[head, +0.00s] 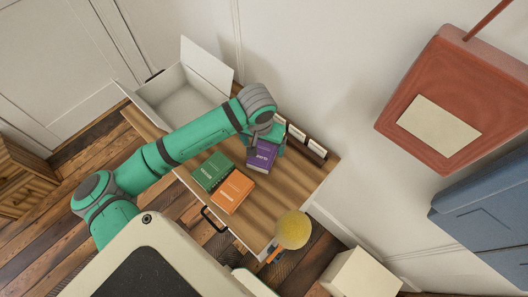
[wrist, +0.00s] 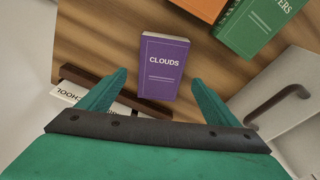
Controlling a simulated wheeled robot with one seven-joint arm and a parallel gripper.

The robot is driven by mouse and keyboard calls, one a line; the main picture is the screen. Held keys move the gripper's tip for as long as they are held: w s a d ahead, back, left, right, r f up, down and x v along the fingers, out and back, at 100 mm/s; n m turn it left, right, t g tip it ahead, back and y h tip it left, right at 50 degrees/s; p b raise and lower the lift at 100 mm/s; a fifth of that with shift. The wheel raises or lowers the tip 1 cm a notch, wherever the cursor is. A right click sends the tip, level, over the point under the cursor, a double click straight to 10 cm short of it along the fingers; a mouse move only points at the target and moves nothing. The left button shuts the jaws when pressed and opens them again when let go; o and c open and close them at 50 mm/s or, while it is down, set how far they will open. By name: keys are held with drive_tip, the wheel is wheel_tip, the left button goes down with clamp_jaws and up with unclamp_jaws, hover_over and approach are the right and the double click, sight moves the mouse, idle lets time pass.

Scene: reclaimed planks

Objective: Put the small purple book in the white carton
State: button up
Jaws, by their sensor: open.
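The purple book (head: 261,158) lies flat on the wooden tabletop, toward the back. In the wrist view the purple book (wrist: 163,62) shows the title "CLOUDS" and looks upright in the picture. My gripper (wrist: 161,82) is open and empty, with one finger on each side of the book's lower end in that view. I cannot tell whether the fingers touch it. In the head view my gripper (head: 267,144) hides the far end of the book. The white carton (head: 172,83) stands open at the left end of the table, its flap raised; its visible inside looks empty.
A green book (head: 211,171) and an orange book (head: 233,190) lie beside the purple one. A dark wooden holder (wrist: 115,93) with white cards is close behind it. A yellow round object (head: 293,230) is at the right end. A wall borders the back.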

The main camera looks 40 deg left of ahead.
sight(264, 151)
drive_tip(key=shift+w+a+f, duration=0.1)
drive_tip(key=shift+w+f, duration=0.1)
drive_tip(key=shift+f, duration=0.8)
drive_tip(key=shift+w+a+f, duration=0.1)
drive_tip(key=shift+w+f, duration=0.05)
drive_tip(key=shift+f, duration=0.85)
drive_tip(key=shift+d, duration=0.1)
drive_tip(key=shift+c, duration=0.3)
drive_tip(key=shift+s, duration=0.15)
drive_tip(key=c, duration=1.3)
drive_tip(key=shift+r, duration=0.1)
